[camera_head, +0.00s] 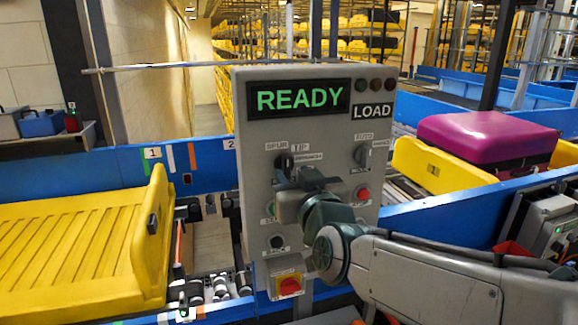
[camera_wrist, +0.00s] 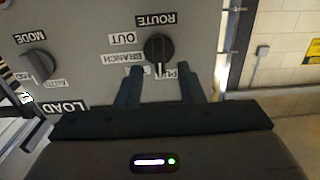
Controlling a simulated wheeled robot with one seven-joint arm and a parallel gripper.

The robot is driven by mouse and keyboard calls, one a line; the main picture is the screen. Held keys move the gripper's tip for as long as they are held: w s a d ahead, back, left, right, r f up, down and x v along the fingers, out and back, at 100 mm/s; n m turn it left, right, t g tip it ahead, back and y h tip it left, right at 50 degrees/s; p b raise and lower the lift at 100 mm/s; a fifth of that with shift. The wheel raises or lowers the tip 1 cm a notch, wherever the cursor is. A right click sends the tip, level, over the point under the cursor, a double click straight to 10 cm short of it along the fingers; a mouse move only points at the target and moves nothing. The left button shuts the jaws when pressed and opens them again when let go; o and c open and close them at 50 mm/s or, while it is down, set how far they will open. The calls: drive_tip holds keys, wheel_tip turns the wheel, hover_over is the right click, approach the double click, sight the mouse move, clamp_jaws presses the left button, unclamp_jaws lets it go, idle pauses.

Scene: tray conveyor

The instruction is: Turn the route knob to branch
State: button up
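The grey control panel (camera_head: 343,135) shows a green READY display. The route knob (camera_wrist: 158,48) is black and sits under the ROUTE label, as the wrist view shows it. Its white mark points down in that view, toward the gap between the SPUR label (camera_wrist: 172,72) and a partly hidden label; the BRANCH label (camera_wrist: 123,57) lies left of it. In the head view the knob (camera_head: 284,162) is partly covered by my gripper (camera_head: 292,178). My gripper (camera_wrist: 161,70) is open, its fingers spread either side of the knob's lower edge; contact is not visible.
The mode knob (camera_wrist: 37,62) is beside the route knob. Lower on the panel are a red button (camera_head: 363,193) and a red knob on yellow (camera_head: 289,286). A yellow tray (camera_head: 90,250) is at left; a magenta suitcase (camera_head: 485,138) lies in another tray (camera_head: 436,166).

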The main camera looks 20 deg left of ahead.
sight(288, 168)
drive_tip(key=shift+x, duration=1.6)
clamp_jaws()
